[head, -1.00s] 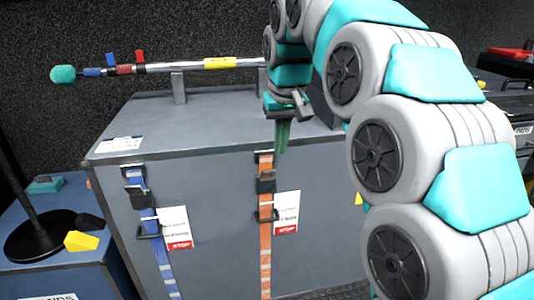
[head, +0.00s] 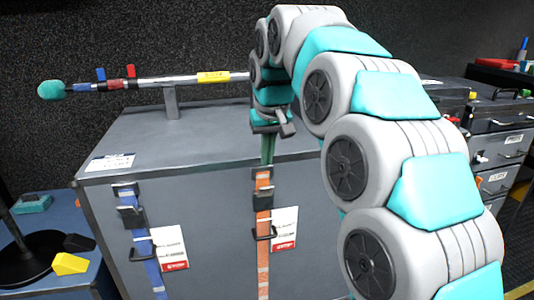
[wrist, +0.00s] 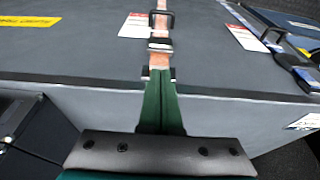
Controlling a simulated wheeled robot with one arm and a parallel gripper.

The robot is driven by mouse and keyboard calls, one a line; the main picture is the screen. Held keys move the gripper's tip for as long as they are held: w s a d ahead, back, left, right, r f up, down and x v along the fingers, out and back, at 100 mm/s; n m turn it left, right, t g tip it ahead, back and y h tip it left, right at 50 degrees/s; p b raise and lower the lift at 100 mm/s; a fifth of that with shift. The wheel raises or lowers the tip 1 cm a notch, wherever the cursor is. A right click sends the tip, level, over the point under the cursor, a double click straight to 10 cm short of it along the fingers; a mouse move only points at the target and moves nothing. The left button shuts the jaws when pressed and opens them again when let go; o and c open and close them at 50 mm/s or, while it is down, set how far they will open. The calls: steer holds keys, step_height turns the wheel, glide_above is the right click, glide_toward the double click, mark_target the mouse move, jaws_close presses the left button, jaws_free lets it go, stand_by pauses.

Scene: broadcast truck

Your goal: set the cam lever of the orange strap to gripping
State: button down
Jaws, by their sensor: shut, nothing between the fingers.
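The orange strap (head: 264,262) hangs down the front of the grey case. It also shows in the wrist view (wrist: 159,61). Its dark cam buckle (head: 263,198) sits a little below the case's top edge and shows in the wrist view (wrist: 160,45). I cannot clearly tell the angle of its lever. My gripper (head: 267,160) is shut and empty, its green fingers pointing down at the strap's top end. In the wrist view the fingertips (wrist: 159,72) overlap the strap's top fitting, short of the buckle. I cannot tell whether they touch.
A blue strap (head: 139,245) with its own buckle hangs to the left on the same case (head: 210,255). White tags hang beside both straps. A boom pole (head: 150,82) rests on supports above the case top. Drawers stand at the right.

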mark_target(266, 192)
steer(key=x, duration=0.7)
steer(key=shift+s+d+f+t+y+b, duration=0.15)
steer(key=shift+s+t+y+b, duration=0.25)
steer(key=shift+t+b, duration=0.55)
steer(key=shift+s, duration=0.15)
steer(key=b, duration=0.1)
steer(key=s+f+t+b, duration=0.1)
steer(key=t+b, duration=0.1)
steer(key=b, duration=0.1)
steer(key=shift+s+d+f+t, duration=0.25)
steer(key=shift+s, duration=0.05)
steer(key=t+b, duration=0.1)
steer(key=s+f+t+y+b, duration=0.1)
steer(key=t+b, duration=0.1)
steer(key=shift+s+d, duration=0.2)
steer(key=shift+s, duration=0.05)
steer(key=shift+s+f+b, duration=0.25)
steer(key=shift+f+b, duration=0.05)
steer(key=shift+f, duration=0.15)
steer(key=shift+s+d, duration=0.1)
